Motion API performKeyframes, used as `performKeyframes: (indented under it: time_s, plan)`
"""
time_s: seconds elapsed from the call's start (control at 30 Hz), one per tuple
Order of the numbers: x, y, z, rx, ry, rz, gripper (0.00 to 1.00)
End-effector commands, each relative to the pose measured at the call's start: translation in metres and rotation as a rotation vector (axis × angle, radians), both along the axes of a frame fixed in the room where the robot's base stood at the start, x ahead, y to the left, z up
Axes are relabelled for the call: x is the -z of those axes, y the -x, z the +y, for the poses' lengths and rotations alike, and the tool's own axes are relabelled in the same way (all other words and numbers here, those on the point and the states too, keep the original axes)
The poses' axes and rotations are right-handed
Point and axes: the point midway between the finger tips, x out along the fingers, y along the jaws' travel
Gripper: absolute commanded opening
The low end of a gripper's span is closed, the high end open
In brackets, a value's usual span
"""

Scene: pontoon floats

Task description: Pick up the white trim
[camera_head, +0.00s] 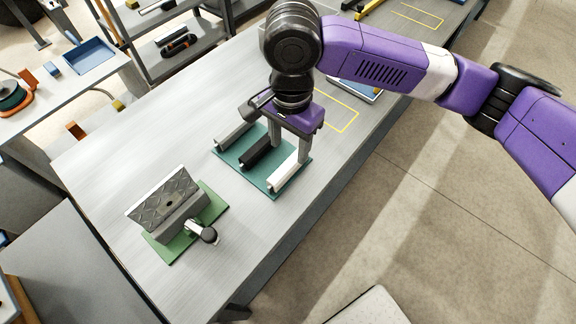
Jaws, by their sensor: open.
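The white trim (283,175) is a short white bar lying on a teal mat (262,188). It is the rightmost of three bars there, beside a black bar (258,156) and a grey bar (233,137). My gripper (289,154) points down over the mat with its fingers apart. One finger is near the far end of the black bar and the other near the far end of the white trim. The far end of the trim is partly hidden by the gripper. I cannot tell whether a finger touches it.
A yellow outline (345,113) marks the table behind my gripper. A blue tray (90,57) sits on a side bench at left.

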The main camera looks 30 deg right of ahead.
Motion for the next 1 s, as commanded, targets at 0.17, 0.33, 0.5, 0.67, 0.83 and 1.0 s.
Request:
performKeyframes:
  time_s: [0.17, 0.33, 0.5, 0.67, 0.83, 1.0]
  plan:
    - [0.011, 0.003, -0.003, 0.048, 0.013, 0.014, 0.53]
    - [0.027, 0.002, -0.002, 0.047, 0.013, 0.013, 0.53]
    - [0.047, -0.001, 0.0, 0.046, 0.015, 0.012, 0.53]
    - [0.069, -0.002, 0.001, 0.046, 0.012, 0.011, 0.53]
    - [0.078, -0.002, 0.002, 0.045, 0.01, 0.009, 0.53]
    - [0.078, -0.002, 0.002, 0.045, 0.01, 0.009, 0.53]
